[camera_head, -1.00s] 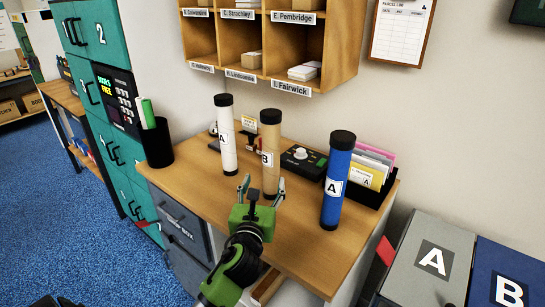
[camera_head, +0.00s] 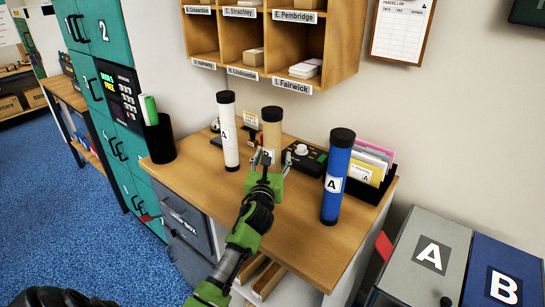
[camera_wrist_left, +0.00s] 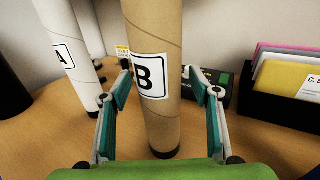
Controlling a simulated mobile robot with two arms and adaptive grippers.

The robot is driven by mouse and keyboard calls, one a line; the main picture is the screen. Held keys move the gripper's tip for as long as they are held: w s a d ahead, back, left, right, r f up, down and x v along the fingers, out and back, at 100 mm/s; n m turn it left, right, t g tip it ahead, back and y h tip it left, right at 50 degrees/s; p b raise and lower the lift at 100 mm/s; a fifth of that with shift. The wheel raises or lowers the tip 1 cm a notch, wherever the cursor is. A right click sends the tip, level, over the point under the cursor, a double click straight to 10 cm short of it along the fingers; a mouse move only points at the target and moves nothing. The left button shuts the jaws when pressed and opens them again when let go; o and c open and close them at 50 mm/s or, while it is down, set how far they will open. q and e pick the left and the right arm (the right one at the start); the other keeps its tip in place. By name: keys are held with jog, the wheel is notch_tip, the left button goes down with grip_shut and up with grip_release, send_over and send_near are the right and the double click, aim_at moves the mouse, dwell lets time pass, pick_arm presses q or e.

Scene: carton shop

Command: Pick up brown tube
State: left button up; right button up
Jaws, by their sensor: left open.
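The brown tube (camera_head: 272,132) stands upright on the wooden desk between a white tube and a blue tube. It has black end caps and a white label with B. In the left wrist view the brown tube (camera_wrist_left: 152,65) rises between the two fingers of my left gripper (camera_wrist_left: 160,88), with gaps on both sides. My left gripper (camera_head: 268,165) is open and hides the tube's lower part in the head view.
The white tube (camera_head: 229,135), labelled A, stands to the left, and the blue tube (camera_head: 337,180), also A, to the right. A black pen cup (camera_head: 158,140) is at the desk's left edge. A black file holder (camera_head: 370,190) and a dark device (camera_head: 304,158) stand behind.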

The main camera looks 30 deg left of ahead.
pick_arm(q)
jog(key=shift+r, duration=0.1)
jog(key=c, duration=1.2)
jog(key=shift+c, duration=0.2)
